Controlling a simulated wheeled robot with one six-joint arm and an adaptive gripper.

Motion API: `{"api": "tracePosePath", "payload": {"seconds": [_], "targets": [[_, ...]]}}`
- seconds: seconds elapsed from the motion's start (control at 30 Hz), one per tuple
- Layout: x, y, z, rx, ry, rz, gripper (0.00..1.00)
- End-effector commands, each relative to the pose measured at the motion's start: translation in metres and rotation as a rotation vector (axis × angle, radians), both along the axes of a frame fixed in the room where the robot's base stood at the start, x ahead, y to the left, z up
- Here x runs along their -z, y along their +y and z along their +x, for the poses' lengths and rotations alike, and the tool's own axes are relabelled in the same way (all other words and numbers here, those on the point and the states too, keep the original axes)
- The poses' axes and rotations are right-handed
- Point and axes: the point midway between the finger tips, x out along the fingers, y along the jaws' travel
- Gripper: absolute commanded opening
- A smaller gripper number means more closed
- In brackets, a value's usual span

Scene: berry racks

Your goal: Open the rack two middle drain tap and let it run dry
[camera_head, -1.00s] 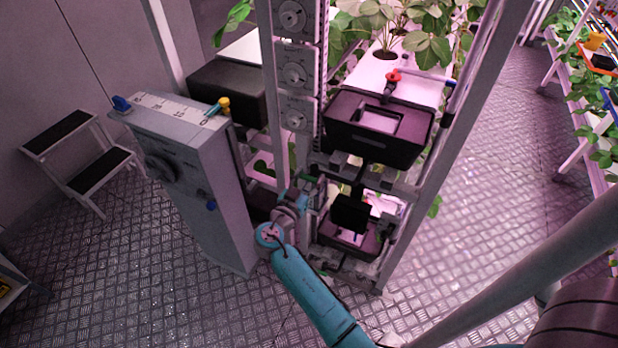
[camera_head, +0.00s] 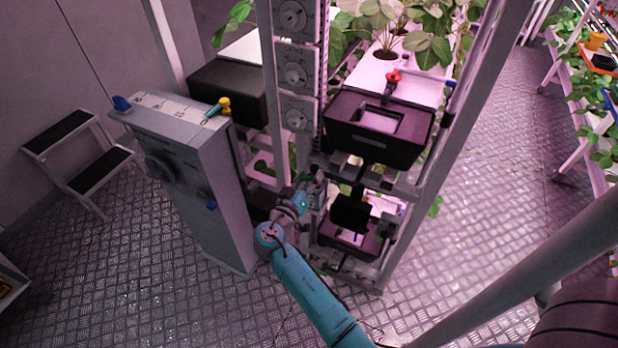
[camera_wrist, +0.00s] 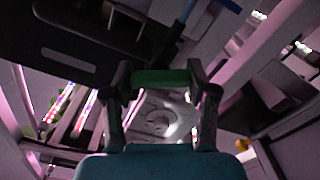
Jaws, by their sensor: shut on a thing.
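My gripper (camera_wrist: 162,88) is shut on a green tap handle (camera_wrist: 160,77), which lies crosswise between the two fingertips in the wrist view. In the head view my gripper (camera_head: 317,187) is at the rack's left post, below the upper black tank (camera_head: 415,153). The green handle is hidden there. The rack (camera_head: 447,105) stands in the middle of the head view. Whether water runs from the tap cannot be seen.
A red-handled tap (camera_head: 393,77) sits above the upper tank. A lower black tank (camera_head: 345,247) is right of my gripper. A grey cabinet (camera_head: 225,190) stands close on the left, with a step stool (camera_head: 88,180) beyond it. Open floor lies right of the rack.

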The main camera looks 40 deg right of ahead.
Motion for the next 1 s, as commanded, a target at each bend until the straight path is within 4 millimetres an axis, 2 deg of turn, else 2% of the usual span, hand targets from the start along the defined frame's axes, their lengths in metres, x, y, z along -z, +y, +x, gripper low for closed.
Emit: {"api": "tracePosePath", "payload": {"seconds": [0.7,1.0], "targets": [[0.0016,0.0008,0.0019,-0.001,0.637,-0.232,0.23],[0.0024,0.0009,0.0023,-0.001,0.860,-0.312,0.23]]}}
